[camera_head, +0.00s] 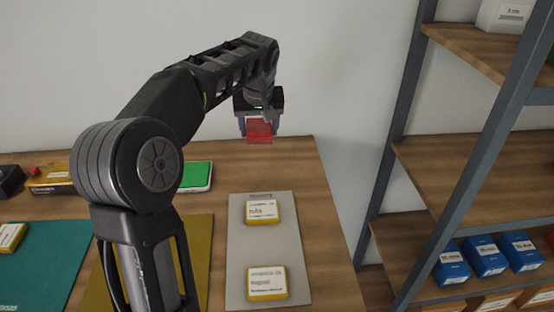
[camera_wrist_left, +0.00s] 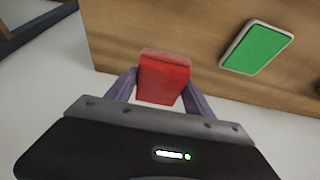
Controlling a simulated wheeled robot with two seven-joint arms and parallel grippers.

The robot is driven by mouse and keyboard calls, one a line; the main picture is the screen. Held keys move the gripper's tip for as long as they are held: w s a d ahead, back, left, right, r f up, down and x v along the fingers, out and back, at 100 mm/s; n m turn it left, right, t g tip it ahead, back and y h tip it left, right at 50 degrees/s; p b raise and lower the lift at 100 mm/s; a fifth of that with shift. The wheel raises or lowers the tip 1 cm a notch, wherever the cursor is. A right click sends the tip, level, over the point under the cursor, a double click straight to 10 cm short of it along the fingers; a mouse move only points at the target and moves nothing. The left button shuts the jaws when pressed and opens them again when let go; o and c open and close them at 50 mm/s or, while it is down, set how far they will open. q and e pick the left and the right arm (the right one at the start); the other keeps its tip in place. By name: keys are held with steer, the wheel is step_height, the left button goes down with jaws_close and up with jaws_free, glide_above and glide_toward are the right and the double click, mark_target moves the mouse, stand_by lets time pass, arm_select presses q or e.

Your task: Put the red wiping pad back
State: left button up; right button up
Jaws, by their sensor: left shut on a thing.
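The red wiping pad (camera_head: 259,130) is held between the fingers of my left gripper (camera_head: 258,124). It hangs in the air above the back right corner of the wooden table. In the left wrist view the red pad (camera_wrist_left: 164,75) sits between both fingertips of the left gripper (camera_wrist_left: 162,88). A green pad in a white tray (camera_head: 197,176) lies on the table, partly hidden by my left arm; it also shows in the left wrist view (camera_wrist_left: 257,48). My right gripper is in neither view.
A grey mat (camera_head: 264,235) on the table (camera_head: 290,160) carries two yellow-and-white labelled boxes, one the nuts box (camera_head: 261,211). A teal mat (camera_head: 45,265) and a mustard mat (camera_head: 198,250) lie left. A metal-framed shelf (camera_head: 470,195) with blue boxes (camera_head: 487,257) stands right.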

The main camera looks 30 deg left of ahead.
arm_select(q)
steer(key=shift+s+a+r, duration=0.1)
steer(key=shift+s, duration=0.35)
steer(key=shift+w+f, duration=0.15)
steer(key=shift+f, duration=0.3)
glide_above(259, 166)
steer(key=s, duration=0.1)
steer(key=shift+d+f, duration=0.2)
steer(key=shift+f, duration=1.2)
steer(key=shift+d+f, duration=0.2)
steer(key=shift+f, duration=1.2)
steer(key=shift+f+p, duration=0.3)
steer(key=shift+f, duration=1.55)
steer(key=shift+f, duration=0.1)
steer(key=o, duration=1.4)
steer(key=shift+o, duration=0.2)
